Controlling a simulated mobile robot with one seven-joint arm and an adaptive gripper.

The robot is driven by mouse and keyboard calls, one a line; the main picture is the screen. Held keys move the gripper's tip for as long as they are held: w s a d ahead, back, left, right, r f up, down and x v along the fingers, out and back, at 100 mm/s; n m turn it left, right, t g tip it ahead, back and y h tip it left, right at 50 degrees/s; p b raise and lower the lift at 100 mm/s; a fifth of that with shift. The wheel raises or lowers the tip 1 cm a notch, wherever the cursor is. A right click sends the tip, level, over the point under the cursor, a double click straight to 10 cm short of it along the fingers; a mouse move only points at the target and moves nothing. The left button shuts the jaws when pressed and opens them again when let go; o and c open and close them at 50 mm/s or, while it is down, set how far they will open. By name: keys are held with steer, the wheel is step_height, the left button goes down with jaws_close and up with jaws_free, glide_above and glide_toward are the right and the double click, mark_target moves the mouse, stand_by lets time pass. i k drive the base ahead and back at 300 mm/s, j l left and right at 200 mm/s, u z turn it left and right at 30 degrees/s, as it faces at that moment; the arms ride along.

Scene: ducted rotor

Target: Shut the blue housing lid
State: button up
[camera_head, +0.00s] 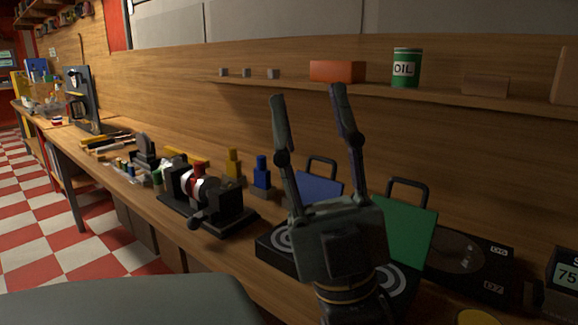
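The blue lid (318,188) stands raised at the back of the black housing (268,250), in the middle of the view. It has a black loop handle (322,161) on its top edge. A round ringed part (284,238) shows in the opening in front of it. My gripper (308,95) points up, with its two fingers spread apart and nothing between them. Its palm and wrist hide part of the blue lid and the housing. I cannot tell how far the gripper is from the lid.
A green lid (408,232) with a black handle stands raised just right of my gripper. A black dial unit (462,255) is further right. A clamp-like machine (205,200) and blue and yellow blocks stand left. A shelf (440,93) with an oil can (406,68) runs above.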

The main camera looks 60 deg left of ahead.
mark_target(312, 188)
steer(key=u, duration=1.55)
steer(key=i+l+u, duration=0.3)
steer(key=i, duration=0.3)
steer(key=k+l+u, duration=0.1)
steer(key=l, duration=0.2)
steer(key=k+l+u, duration=0.1)
steer(key=k+l, duration=0.1)
steer(key=l, duration=0.1)
